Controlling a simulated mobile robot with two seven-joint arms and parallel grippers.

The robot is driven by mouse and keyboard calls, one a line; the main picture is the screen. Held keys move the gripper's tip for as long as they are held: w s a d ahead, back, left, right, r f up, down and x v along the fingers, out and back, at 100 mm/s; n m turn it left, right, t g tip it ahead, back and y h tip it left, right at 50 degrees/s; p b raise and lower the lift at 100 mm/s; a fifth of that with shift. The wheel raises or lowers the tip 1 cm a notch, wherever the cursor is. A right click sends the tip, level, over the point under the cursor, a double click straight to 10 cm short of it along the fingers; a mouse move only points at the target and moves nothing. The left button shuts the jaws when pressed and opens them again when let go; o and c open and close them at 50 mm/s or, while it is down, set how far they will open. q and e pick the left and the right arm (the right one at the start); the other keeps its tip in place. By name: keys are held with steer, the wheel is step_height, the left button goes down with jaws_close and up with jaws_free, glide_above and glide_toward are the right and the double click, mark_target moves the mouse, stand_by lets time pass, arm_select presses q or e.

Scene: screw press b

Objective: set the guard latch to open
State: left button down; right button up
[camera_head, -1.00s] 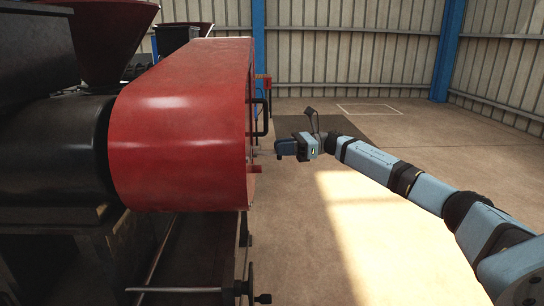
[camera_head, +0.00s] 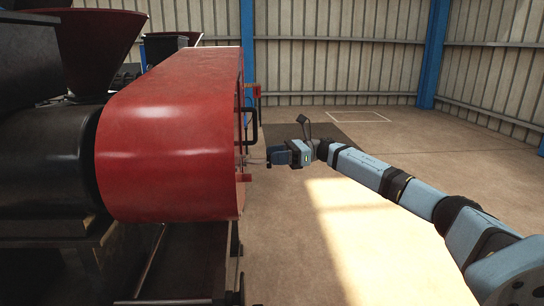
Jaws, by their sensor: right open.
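The red guard (camera_head: 170,150) of the press fills the left middle of the head view, with its flat end facing right, seen edge-on. A black bar handle (camera_head: 252,125) stands out from that end. The guard latch cannot be made out clearly; small parts stick out at the guard's edge near my gripper, among them a short red piece (camera_head: 244,178). My right gripper (camera_head: 268,157) is just right of this edge, below the handle, pointing left at the guard. It is open, and contact cannot be told. My left gripper is not in view.
A red hopper (camera_head: 98,40) and the black press body (camera_head: 45,160) are at the left. A blue post (camera_head: 433,50) and a corrugated wall (camera_head: 340,70) stand behind. The concrete floor (camera_head: 300,240) right of the press is clear.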

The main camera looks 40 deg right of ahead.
arm_select(q)
steer(key=shift+b, duration=0.5)
arm_select(e)
steer(key=v, duration=1.2)
steer(key=shift+d, duration=0.3)
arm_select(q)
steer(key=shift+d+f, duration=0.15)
arm_select(e)
steer(key=shift+s+d, duration=0.1)
steer(key=shift+s, duration=0.05)
